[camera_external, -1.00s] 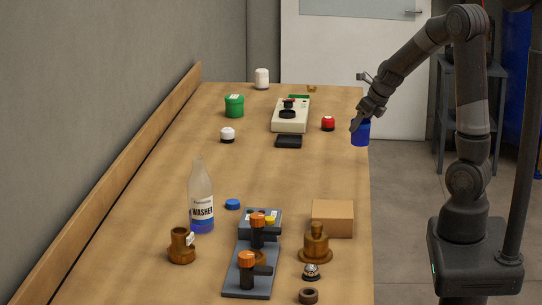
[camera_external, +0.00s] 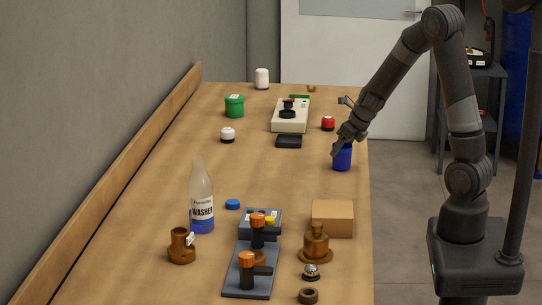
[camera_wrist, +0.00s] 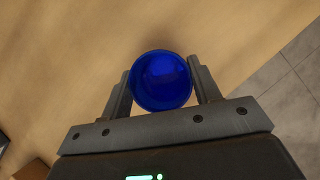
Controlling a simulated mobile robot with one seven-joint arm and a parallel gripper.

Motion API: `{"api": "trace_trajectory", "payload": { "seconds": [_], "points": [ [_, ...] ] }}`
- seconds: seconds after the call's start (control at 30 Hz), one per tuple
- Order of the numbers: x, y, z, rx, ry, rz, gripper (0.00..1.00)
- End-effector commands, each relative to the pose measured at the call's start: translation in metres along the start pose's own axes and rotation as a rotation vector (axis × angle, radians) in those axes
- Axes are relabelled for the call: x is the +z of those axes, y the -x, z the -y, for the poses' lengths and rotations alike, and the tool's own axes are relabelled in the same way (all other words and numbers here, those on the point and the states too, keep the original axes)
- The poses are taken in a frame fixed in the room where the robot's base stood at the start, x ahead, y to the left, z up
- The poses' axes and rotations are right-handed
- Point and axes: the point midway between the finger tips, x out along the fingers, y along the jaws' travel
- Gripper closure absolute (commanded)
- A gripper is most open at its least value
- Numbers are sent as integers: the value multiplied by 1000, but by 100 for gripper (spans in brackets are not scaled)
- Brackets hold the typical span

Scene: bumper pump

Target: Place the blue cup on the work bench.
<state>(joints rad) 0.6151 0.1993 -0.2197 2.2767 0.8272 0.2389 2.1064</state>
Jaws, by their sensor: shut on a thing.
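The blue cup (camera_external: 342,158) is upright near the right edge of the work bench (camera_external: 300,180). My gripper (camera_external: 341,147) is shut on the cup from above. In the wrist view, the cup (camera_wrist: 161,80) sits between the two fingers of my gripper (camera_wrist: 161,88), with its round opening facing the camera and bench wood behind it. I cannot tell whether the cup's base touches the bench top or is slightly above it.
A cardboard box (camera_external: 332,218) stands in front of the cup. The bench's right edge is close by. The bench middle, left of the cup, is clear.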

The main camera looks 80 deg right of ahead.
Motion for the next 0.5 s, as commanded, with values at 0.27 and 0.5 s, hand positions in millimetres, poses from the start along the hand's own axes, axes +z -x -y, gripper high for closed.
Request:
{"api": "trace_trajectory", "payload": {
  "seconds": [0.27, 0.5],
  "points": [
    [-1, -1, 0, 0, 0, 0, 69],
    [-1, -2, 0, 0, 1, 0, 29]
  ]
}}
